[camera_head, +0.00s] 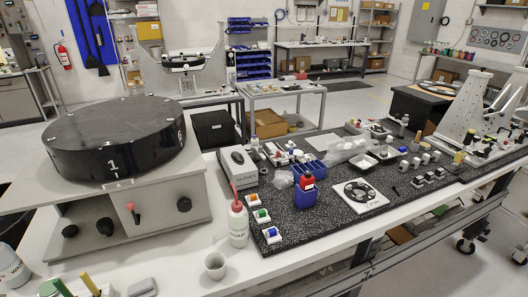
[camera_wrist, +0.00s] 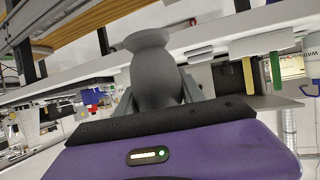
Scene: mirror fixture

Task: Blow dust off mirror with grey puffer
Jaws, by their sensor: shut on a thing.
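The grey puffer (camera_wrist: 155,70) is a rounded bulb with a flared end, seen in the wrist view. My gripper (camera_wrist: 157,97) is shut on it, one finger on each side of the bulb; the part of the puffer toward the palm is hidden. My gripper and the puffer do not show in the head view. A white square plate with a round dark patterned disc (camera_head: 361,193) lies flat on the speckled black mat (camera_head: 325,220). I cannot tell for sure that this disc is the mirror, and dust is too small to see.
A large black drum (camera_head: 115,140) stands on a grey base at left.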

